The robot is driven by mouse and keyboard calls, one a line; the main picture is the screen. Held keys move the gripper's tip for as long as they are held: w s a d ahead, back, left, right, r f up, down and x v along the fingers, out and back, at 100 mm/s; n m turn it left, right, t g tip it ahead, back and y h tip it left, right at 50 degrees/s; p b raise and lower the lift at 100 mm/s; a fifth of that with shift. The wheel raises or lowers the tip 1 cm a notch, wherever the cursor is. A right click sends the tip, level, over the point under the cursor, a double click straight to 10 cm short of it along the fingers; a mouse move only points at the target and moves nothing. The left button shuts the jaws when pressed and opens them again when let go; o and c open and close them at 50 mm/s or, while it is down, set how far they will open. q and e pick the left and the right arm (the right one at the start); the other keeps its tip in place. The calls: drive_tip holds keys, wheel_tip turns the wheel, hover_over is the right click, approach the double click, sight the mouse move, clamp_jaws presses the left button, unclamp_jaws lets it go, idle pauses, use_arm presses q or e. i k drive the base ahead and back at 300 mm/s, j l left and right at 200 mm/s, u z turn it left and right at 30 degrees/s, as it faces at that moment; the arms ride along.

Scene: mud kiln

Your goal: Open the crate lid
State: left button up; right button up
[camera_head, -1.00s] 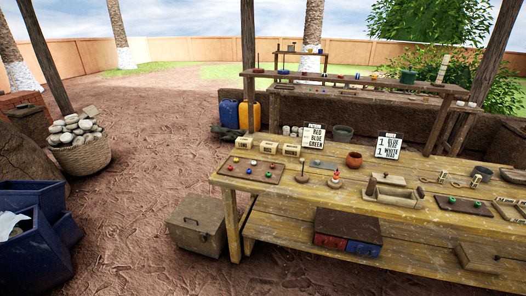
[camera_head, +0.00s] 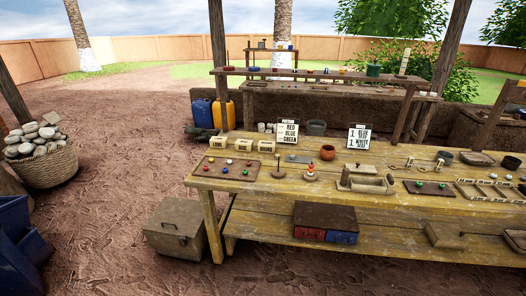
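A closed brown crate (camera_head: 174,236) with a flat lid (camera_head: 176,214) stands on the ground at the left end of the wooden workbench. A small handle lies on its lid, and a latch-like fitting shows on its front. A dark-lidded box (camera_head: 324,217) with red and blue fronts sits on the bench's lower shelf. Neither of my grippers shows in the head view.
The workbench (camera_head: 300,247) fills the right side, with a board of coloured balls (camera_head: 227,172), blocks, a pot and sign cards on top. A stone-filled basket (camera_head: 43,166) and blue bins (camera_head: 14,240) stand at left. Bare ground (camera_head: 120,150) lies between.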

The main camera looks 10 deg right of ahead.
sight(173, 216)
drive_tip(key=i+j+z, duration=0.1)
drive_tip(key=i+j, duration=0.15)
drive_tip(key=j, duration=0.2)
drive_tip(key=i+j+z, duration=0.15)
drive_tip(key=j, duration=0.35)
drive_tip(key=i+j+z, duration=0.1)
drive_tip(key=i+j, duration=0.15)
drive_tip(key=j, duration=0.3)
drive_tip(key=i+j+z, duration=0.1)
drive_tip(key=j, duration=0.4)
drive_tip(key=i+j+z, duration=0.15)
drive_tip(key=j, duration=0.4)
drive_tip(key=i+j+z, duration=0.1)
drive_tip(key=j, duration=0.45)
drive_tip(key=i+j+z, duration=0.1)
drive_tip(key=j, duration=0.5)
drive_tip(key=i+j+z, duration=0.15)
drive_tip(key=j, duration=0.4)
